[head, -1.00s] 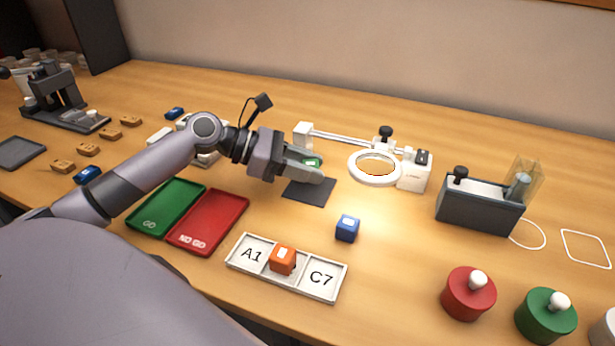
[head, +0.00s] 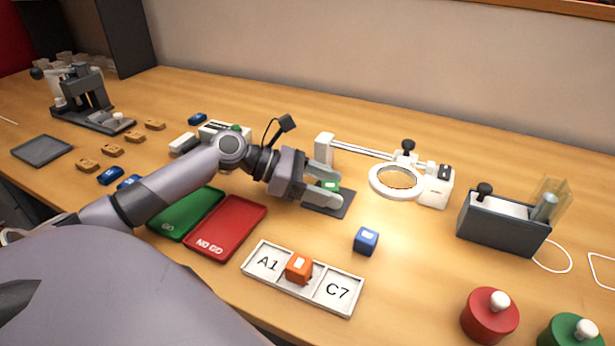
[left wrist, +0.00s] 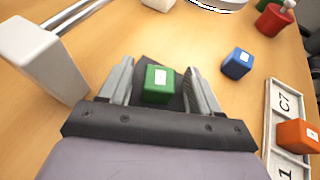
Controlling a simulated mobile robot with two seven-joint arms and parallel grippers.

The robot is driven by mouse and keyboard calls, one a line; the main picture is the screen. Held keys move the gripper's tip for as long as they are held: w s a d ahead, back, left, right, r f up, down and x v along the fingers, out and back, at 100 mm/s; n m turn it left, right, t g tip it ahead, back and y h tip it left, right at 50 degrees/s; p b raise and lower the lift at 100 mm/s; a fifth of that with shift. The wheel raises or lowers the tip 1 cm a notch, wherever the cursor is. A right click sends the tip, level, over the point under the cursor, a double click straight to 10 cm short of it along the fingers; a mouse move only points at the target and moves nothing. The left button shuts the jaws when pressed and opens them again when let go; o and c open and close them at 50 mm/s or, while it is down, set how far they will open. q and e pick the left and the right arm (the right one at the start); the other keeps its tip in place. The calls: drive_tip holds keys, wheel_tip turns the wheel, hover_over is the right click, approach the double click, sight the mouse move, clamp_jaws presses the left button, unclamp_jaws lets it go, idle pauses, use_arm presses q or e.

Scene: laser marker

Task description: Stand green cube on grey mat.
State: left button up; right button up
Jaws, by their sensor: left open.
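The green cube (left wrist: 158,84) sits on the dark grey mat (head: 341,203), with a white label on its top face. It also shows between the fingers in the head view (head: 331,185). My left gripper (head: 328,186) is open around the cube, one finger on each side. In the left wrist view, the left gripper (left wrist: 160,85) shows gaps between both fingers and the cube. Part of the mat is hidden under the gripper. My right gripper is not in view.
A blue cube (head: 366,241) stands in front of the mat. An orange cube (head: 299,268) sits in the middle of the labelled white tray (head: 345,296). The ring magnifier (head: 397,181) stands behind right, and green and red trays (head: 228,229) lie front left.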

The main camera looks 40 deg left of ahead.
use_arm(q)
drive_tip(key=v, duration=1.2)
drive_tip(key=shift+p, duration=0.3)
